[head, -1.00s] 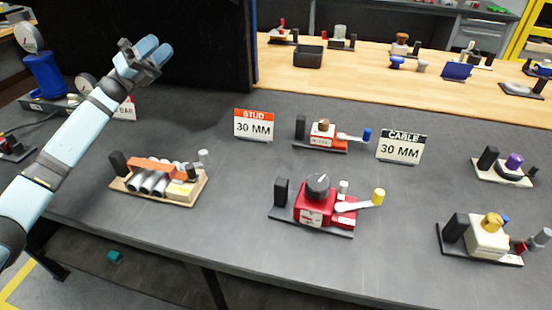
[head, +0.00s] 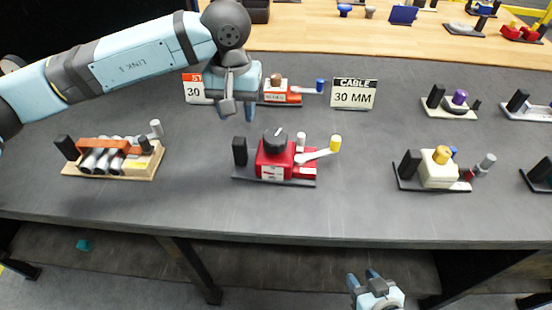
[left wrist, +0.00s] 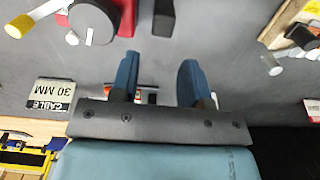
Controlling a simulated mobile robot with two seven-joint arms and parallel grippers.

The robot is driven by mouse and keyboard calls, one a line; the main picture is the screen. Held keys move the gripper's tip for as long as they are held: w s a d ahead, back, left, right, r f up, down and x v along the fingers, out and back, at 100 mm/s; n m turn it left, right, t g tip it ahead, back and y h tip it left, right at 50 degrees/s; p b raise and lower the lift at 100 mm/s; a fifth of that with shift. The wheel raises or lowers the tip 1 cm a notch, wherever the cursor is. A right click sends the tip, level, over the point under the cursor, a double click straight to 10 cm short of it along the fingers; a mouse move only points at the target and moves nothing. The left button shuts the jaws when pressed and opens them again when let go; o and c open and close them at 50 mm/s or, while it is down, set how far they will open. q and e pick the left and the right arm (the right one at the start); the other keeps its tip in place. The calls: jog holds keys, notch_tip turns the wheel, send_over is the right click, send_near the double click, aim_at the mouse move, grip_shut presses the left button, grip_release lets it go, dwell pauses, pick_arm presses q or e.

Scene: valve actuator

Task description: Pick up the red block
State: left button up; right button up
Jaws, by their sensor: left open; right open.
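The red block (head: 273,165) is a red valve unit with a black round knob on top and a white lever with a yellow end. It stands upright on a dark base plate at the middle of the grey table. My left gripper (head: 238,112) points down above the table, behind and slightly left of the red block, and is open and empty. In the left wrist view, the two blue fingers of my left gripper (left wrist: 157,68) are apart, and part of the red block (left wrist: 125,14) shows at the top left. My right gripper (head: 366,278) is open, low in front of the table edge.
A black post (head: 240,151) stands beside the red block on its plate. A tube rack (head: 112,157) is to the left and a cream valve (head: 437,170) to the right. Behind are a smaller red unit (head: 285,95) and the CABLE sign (head: 353,94).

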aim_at(241, 151)
pick_arm(q)
notch_tip(241, 151, down, 7)
jog(key=shift+r, duration=0.2)
jog(key=f, duration=0.5)
jog(key=shift+s+a, duration=0.15)
jog(key=shift+s, duration=0.1)
jog(key=shift+r, duration=0.1)
grip_shut()
